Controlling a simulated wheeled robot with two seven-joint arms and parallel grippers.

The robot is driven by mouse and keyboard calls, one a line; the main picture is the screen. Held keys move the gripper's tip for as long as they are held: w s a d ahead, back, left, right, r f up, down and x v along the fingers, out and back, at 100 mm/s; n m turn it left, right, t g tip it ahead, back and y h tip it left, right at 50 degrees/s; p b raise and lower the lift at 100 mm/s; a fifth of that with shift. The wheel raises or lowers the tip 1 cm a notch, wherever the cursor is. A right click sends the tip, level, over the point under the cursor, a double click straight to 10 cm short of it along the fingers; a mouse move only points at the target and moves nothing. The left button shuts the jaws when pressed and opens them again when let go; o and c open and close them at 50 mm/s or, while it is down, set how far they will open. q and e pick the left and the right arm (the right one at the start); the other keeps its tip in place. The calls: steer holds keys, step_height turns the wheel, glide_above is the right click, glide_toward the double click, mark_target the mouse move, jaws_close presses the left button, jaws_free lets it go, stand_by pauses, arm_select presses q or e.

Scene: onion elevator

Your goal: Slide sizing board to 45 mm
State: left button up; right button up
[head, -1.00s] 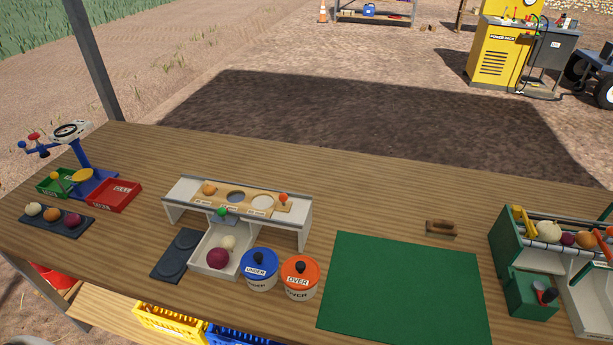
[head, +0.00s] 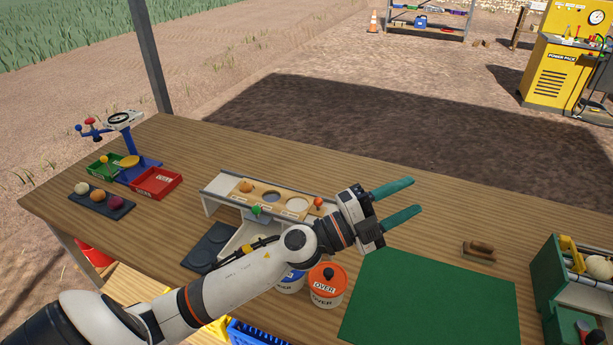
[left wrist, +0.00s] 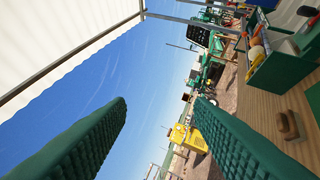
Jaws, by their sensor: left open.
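The wooden sizing board (head: 283,198) lies in the white stand (head: 215,186) at the middle of the table. It has round holes, an onion (head: 246,186) at its left end and a red-orange knob (head: 319,203) at its right end. My left gripper (head: 402,201) is open and empty, just right of the stand and above the table, with green fingers pointing right. In the left wrist view its two fingers (left wrist: 160,140) are apart with nothing between them. My left forearm hides part of the stand's front and its tray. My right gripper is not in view.
The orange OVER pot (head: 327,285) and a mostly hidden blue-lidded pot (head: 291,279) stand in front of the stand. A green mat (head: 430,300) lies to the right, with a wooden-handled block (head: 479,251) behind it. A green-sided machine (head: 548,275) stands far right. The table behind the stand is clear.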

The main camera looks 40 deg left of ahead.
arm_select(q)
steer(key=d+m+g+h, duration=0.2)
steer(key=m+g, duration=0.3)
steer(key=m, duration=0.1)
steer(key=m+g+y, duration=0.2)
steer(key=g+y, duration=0.5)
steer(key=y, duration=0.8)
glide_toward(317, 200)
steer(key=p+x, duration=0.2)
steer(key=x, duration=0.8)
steer(key=shift+r, duration=0.1)
